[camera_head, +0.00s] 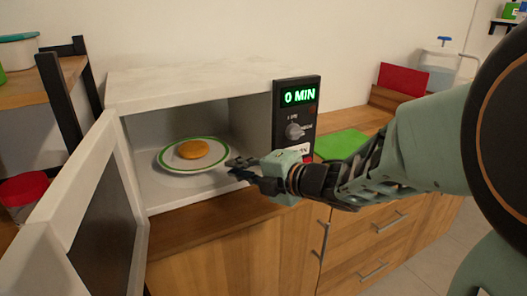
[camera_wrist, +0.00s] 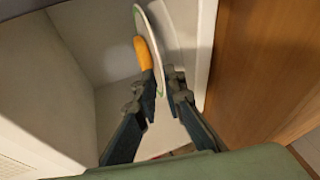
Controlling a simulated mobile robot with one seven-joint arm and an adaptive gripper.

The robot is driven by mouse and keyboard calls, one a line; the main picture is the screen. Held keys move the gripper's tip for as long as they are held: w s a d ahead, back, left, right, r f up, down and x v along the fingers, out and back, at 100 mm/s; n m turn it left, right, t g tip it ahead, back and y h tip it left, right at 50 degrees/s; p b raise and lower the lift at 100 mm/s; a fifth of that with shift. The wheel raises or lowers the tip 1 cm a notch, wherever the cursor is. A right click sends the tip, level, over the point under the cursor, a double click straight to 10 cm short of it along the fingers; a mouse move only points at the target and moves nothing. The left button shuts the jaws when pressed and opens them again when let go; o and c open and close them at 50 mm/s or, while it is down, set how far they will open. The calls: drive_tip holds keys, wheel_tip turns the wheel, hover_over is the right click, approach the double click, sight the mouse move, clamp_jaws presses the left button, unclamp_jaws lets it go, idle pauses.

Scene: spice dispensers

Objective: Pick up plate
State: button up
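A white plate with a green rim (camera_head: 165,163) sits inside the open microwave, with a round orange-yellow food item (camera_head: 193,149) on it. My gripper (camera_head: 240,167) is at the microwave opening, at the plate's right edge. In the wrist view the plate (camera_wrist: 155,50) shows nearly edge-on, with the food (camera_wrist: 143,54) on its left side. The plate's near rim reaches between the two fingertips of my gripper (camera_wrist: 162,84). The fingers stand apart, with a small gap visible on the right finger's side; firm contact is not visible.
The microwave (camera_head: 190,82) stands on a wooden counter (camera_head: 220,212), its door (camera_head: 100,215) swung open at the left. Its panel (camera_head: 297,115) reads 0 MIN. A green board (camera_head: 340,144) lies right of it. A shelf (camera_head: 62,85) stands at the left.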

sight(218, 165)
drive_tip(key=b+x, duration=0.1)
drive_tip(key=x, duration=0.4)
drive_tip(key=shift+w+a+f, duration=0.15)
drive_tip(key=shift+w+a, duration=0.05)
drive_tip(key=shift+a, duration=0.1)
clamp_jaws()
